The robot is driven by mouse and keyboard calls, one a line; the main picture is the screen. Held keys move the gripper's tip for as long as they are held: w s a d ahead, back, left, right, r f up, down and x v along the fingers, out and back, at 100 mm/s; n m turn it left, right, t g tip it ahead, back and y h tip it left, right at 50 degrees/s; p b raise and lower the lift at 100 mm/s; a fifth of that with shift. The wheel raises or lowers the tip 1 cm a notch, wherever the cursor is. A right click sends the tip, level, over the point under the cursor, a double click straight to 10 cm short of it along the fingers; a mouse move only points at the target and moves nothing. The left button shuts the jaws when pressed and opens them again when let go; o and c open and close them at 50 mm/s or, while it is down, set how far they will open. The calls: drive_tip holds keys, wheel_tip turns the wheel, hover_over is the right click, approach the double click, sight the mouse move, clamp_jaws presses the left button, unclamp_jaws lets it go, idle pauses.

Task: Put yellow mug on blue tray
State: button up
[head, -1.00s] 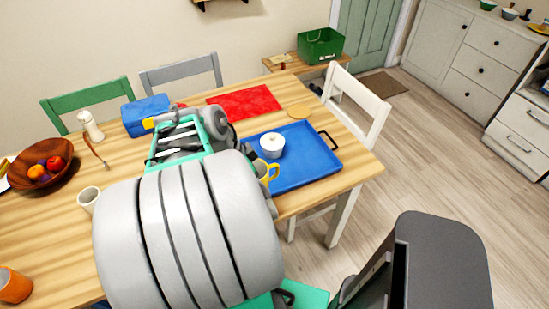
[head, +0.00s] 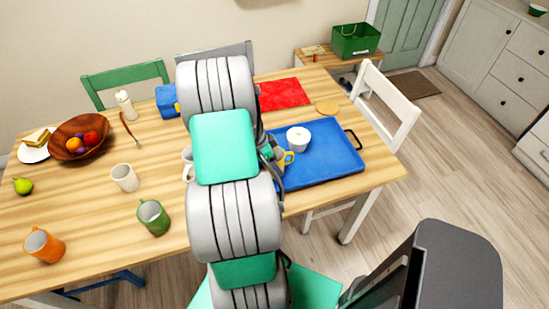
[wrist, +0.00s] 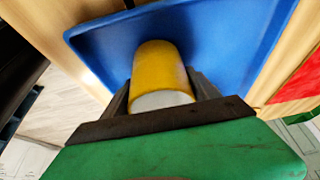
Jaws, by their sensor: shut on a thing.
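The yellow mug (wrist: 158,67) is between the fingers of my gripper (wrist: 163,95) in the wrist view, with the blue tray (wrist: 100,48) behind it. In the head view the yellow mug (head: 287,160) shows only in part beside my arm, at the left side of the blue tray (head: 340,168). My gripper is shut on the mug; in the head view my arm hides most of it. I cannot tell whether the mug touches the tray. A white round container (head: 298,141) stands on the tray near its upper left.
A red placemat (head: 284,94) lies beyond the tray. A white cup (head: 124,178), a green mug (head: 153,217), an orange mug (head: 44,246) and a fruit bowl (head: 79,140) stand on the left of the table. A white chair (head: 388,110) is at the right edge.

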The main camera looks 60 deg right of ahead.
drive_tip(key=shift+f+b, duration=0.25)
drive_tip(key=shift+b, duration=0.05)
drive_tip(key=o, duration=1.7)
drive_tip(key=b+v, duration=0.2)
drive_tip(key=v, duration=1)
drive_tip(key=w+a+r+n+t, duration=0.2)
drive_tip(key=w+a+r+n, duration=0.1)
drive_tip(key=w+a+n, duration=0.4)
drive_tip(key=w+a+r+n+t, duration=0.2)
drive_tip(key=w+a+r+n, duration=0.15)
drive_tip(key=a, duration=0.45)
drive_tip(key=a+r+n+t+y, duration=0.1)
drive_tip(key=a+n, duration=0.4)
drive_tip(key=a, duration=0.3)
drive_tip(key=a+r+n+t+y, duration=0.1)
drive_tip(key=a+n, duration=0.5)
drive_tip(key=a, duration=0.2)
drive_tip(key=a+r+n+y, duration=0.1)
drive_tip(key=a+n, duration=0.5)
drive_tip(key=a, duration=0.2)
drive_tip(key=shift+s+a+r+t, duration=0.2)
drive_tip(key=shift+s+t, duration=0.1)
drive_tip(key=shift+t, duration=0.1)
